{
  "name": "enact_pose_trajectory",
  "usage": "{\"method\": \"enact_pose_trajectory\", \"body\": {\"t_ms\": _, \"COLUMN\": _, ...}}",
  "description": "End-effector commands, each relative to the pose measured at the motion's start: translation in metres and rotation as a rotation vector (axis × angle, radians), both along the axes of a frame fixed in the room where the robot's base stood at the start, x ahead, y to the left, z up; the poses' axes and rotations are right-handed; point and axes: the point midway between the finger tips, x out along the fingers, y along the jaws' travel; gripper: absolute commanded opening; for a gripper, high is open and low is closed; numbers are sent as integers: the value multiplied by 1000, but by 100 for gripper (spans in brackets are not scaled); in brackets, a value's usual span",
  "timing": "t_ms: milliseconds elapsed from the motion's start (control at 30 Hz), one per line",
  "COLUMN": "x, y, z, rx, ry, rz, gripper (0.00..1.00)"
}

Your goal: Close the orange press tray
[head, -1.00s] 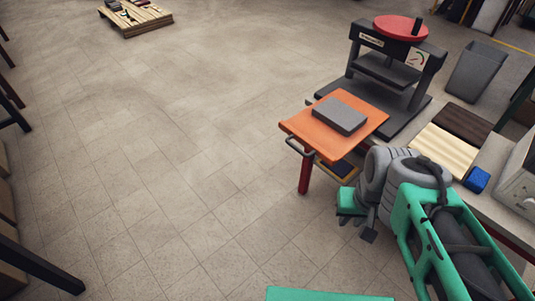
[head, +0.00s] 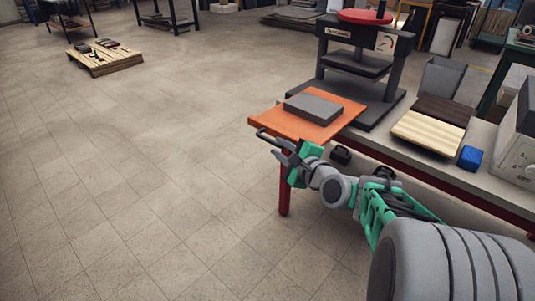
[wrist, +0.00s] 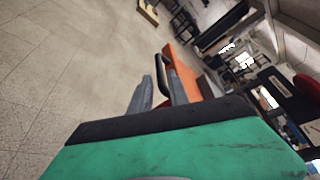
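The orange press tray (head: 270,122) sticks out from the front of the dark press (head: 362,62) and carries a grey block (head: 313,108). Its dark handle (head: 268,137) is on the near left edge. In the wrist view the orange tray (wrist: 183,65) and the handle (wrist: 176,78) lie ahead of the fingers. My gripper (head: 280,150) is at the handle in the head view. Its two grey fingers (wrist: 158,95) are apart in the wrist view, with the handle's end near or between them. I cannot tell whether they touch it.
The workbench (head: 425,160) holds a dark board, a light wooden board (head: 429,137), a blue block (head: 470,157) and a grey bin (head: 442,77). A pallet (head: 105,60) lies far left on the floor. The floor left of the tray is clear.

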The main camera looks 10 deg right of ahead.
Motion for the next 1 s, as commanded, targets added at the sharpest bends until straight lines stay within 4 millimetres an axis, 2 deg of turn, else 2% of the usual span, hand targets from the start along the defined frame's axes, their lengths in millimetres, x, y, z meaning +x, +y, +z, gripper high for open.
{"method": "enact_pose_trajectory", "body": {"t_ms": 300, "x": 53, "y": 19, "z": -14, "rx": -5, "ry": 2, "rz": 7, "gripper": 22}}
{"method": "enact_pose_trajectory", "body": {"t_ms": 400, "x": 63, "y": 22, "z": -15, "rx": -6, "ry": 2, "rz": 6, "gripper": 22}}
{"method": "enact_pose_trajectory", "body": {"t_ms": 667, "x": 66, "y": 22, "z": -14, "rx": -7, "ry": 2, "rz": 3, "gripper": 22}}
{"method": "enact_pose_trajectory", "body": {"t_ms": 933, "x": 66, "y": 22, "z": -14, "rx": -8, "ry": 3, "rz": 3, "gripper": 1}}
{"method": "enact_pose_trajectory", "body": {"t_ms": 1000, "x": 66, "y": 22, "z": -14, "rx": -7, "ry": 2, "rz": 4, "gripper": 0}}
